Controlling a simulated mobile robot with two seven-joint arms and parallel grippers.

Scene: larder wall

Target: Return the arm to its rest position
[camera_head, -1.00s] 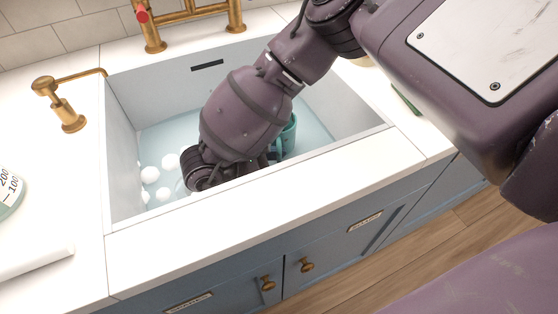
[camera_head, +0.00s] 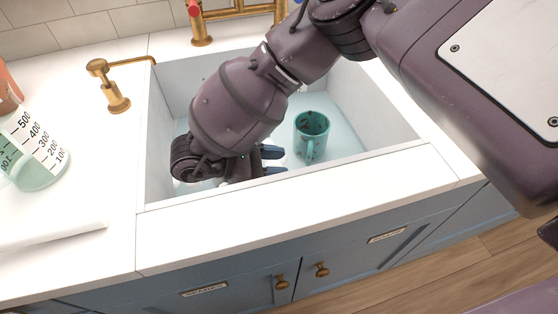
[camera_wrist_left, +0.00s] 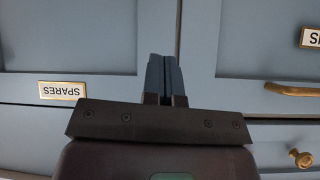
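My right gripper (camera_head: 274,162) reaches down into the sink (camera_head: 390,118). Its two dark blue fingers point right and stand apart with nothing between them. A teal speckled mug (camera_head: 309,138) stands upright in the sink to the right of the fingertips, with a visible gap between. My right forearm hides the left part of the sink. My left gripper (camera_wrist_left: 165,75) shows only in the left wrist view; its fingers are together with nothing visible between them, in front of blue cabinet fronts.
A measuring jug (camera_head: 35,150) stands on the left counter. The sink's front rim (camera_head: 290,190) lies close below my right gripper. Blue cabinets (camera_head: 330,255) are below.

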